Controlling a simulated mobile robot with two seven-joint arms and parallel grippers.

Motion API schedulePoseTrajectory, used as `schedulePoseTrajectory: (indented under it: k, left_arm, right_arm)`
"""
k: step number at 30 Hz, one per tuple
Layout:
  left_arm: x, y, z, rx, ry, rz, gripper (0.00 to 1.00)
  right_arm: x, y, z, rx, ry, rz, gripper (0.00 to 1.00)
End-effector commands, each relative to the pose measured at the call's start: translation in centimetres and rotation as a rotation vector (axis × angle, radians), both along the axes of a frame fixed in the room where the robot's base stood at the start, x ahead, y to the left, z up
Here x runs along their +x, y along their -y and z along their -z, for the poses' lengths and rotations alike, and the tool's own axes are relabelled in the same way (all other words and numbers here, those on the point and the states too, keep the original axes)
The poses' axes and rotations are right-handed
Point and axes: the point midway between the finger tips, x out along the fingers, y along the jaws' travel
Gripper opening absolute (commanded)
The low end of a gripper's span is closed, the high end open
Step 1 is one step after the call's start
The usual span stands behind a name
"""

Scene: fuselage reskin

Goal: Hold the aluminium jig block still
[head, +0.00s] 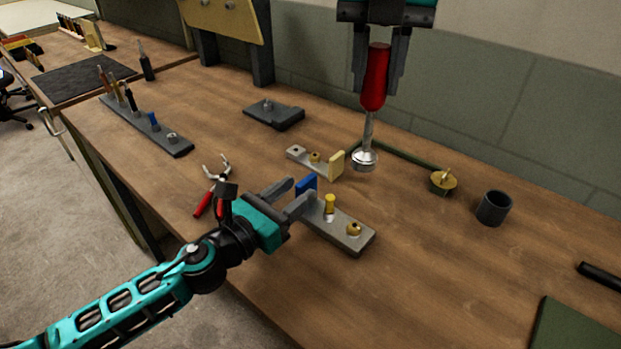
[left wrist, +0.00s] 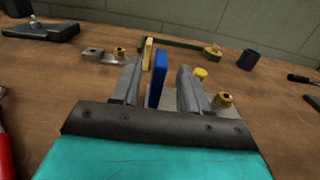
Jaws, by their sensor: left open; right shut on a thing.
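A grey metal jig block (head: 352,240) lies on the wooden bench, with an upright blue tab (head: 307,184), a yellow pin (head: 330,203) and a brass bushing (head: 353,229). My left gripper (head: 300,194) is open at the block's left end. In the left wrist view the blue tab (left wrist: 158,76) stands between the two fingers, with gaps beside it. A similar metal piece with a yellow tab (head: 337,163) lies just behind. My right gripper (head: 380,75) is shut on a red-handled tool (head: 375,80), whose round metal head (head: 364,160) hangs near that tab.
Red-handled pliers (head: 208,195) lie left of my left gripper. A brass disc piece (head: 443,181) and a dark cup (head: 494,207) stand to the right. A dark grey block (head: 273,114) and a tool rack (head: 150,125) sit further back. The bench's front right is mostly clear.

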Motion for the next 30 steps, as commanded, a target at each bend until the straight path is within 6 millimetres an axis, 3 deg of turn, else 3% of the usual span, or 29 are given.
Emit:
schedulePoseTrajectory:
  k: [3,9,22,30]
  left_arm:
    - [2.0,1.4,-0.1,-0.003,0.001,-0.001,0.45]
    - [4.0,2.8,0.0,-0.002,0.0,-0.001,0.45]
    - [4.7,3.4,0.0,-0.002,-0.001,0.0,0.45]
    - [4.6,3.3,0.0,-0.002,-0.001,0.0,0.2]
  right_arm:
    - [0.0,0.0,0.0,0.001,0.001,0.0,0.0]
    - [0.0,0.0,0.0,0.001,0.001,0.0,0.0]
    - [0.0,0.0,0.0,0.001,0.001,0.0,0.0]
    - [0.0,0.0,0.0,0.001,0.001,0.0,0.0]
